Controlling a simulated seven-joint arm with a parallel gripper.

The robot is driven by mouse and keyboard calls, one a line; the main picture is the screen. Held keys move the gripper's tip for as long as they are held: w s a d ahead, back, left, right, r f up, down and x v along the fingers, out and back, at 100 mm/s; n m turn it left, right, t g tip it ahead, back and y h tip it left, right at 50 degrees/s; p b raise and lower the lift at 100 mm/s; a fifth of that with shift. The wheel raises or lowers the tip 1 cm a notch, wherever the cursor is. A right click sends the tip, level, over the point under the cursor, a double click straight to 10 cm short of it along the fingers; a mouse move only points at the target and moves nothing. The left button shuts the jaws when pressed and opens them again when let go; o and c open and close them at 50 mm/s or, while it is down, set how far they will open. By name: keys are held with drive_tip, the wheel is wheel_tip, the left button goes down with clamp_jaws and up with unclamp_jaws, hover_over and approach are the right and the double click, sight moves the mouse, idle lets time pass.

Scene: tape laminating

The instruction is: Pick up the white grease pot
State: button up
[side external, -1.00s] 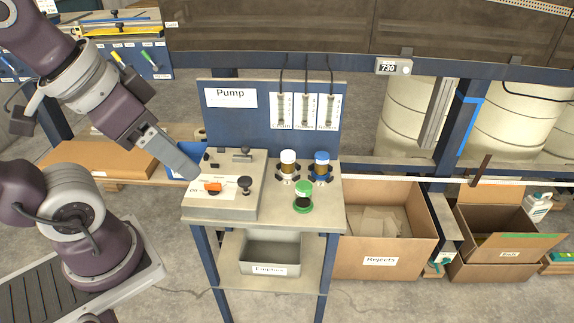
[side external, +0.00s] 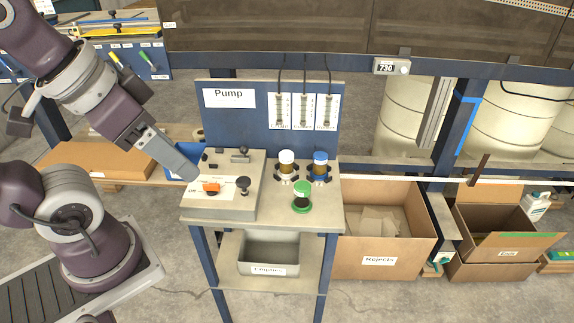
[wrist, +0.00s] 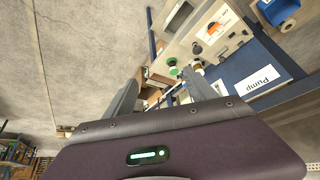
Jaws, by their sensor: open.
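The white grease pot (side external: 287,157) has a white cap and an amber body. It stands upright in a dark holder on the pump table (side external: 320,212), left of the blue-capped pot (side external: 320,160) and behind the green-capped pot (side external: 302,190). My gripper (side external: 190,174) is at the left edge of the pump unit, apart from the pots and empty. In the wrist view my gripper's two fingers (wrist: 165,95) are spread, with the green-capped pot (wrist: 172,64) beyond them. The white pot (wrist: 197,66) looks small and partly hidden near the right finger there.
The pump unit (side external: 222,205), with an orange switch and black knob, lies between my gripper and the pots. A blue Pump panel (side external: 240,125) with several gauges stands behind. The Rejects box (side external: 400,250) is at right. The grey Empties bin (side external: 268,255) sits below.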

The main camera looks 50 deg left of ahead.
sight(286, 159)
drive_tip(key=w+d+f+n+t, duration=0.1)
drive_tip(key=w+d+f+n, duration=0.1)
drive_tip(key=w, duration=1)
drive_tip(key=w+d+f+n+t, duration=0.1)
drive_tip(key=w+f+n, duration=0.1)
drive_tip(key=w, duration=1)
drive_tip(key=w+a+f+n+t+y, duration=0.15)
drive_tip(key=w+a+f+n, duration=0.25)
drive_tip(key=w+f, duration=0.5)
drive_tip(key=a+f+y, duration=0.2)
drive_tip(key=a+f, duration=0.1)
drive_tip(key=f, duration=0.1)
drive_tip(key=a+f+n+y, duration=0.1)
drive_tip(key=a+f+y, duration=0.2)
drive_tip(key=f, duration=0.2)
drive_tip(key=a+f+y, duration=0.3)
drive_tip(key=f, duration=0.1)
drive_tip(key=shift+a+f, duration=0.3)
drive_tip(key=shift+a, duration=0.1)
drive_tip(key=shift+s+a+f, duration=0.1)
drive_tip(key=shift+a+f, duration=0.1)
drive_tip(key=shift+a, duration=0.15)
drive_tip(key=shift+y, duration=0.25)
drive_tip(key=x, duration=0.6)
drive_tip(key=shift+a, duration=0.55)
clamp_jaws()
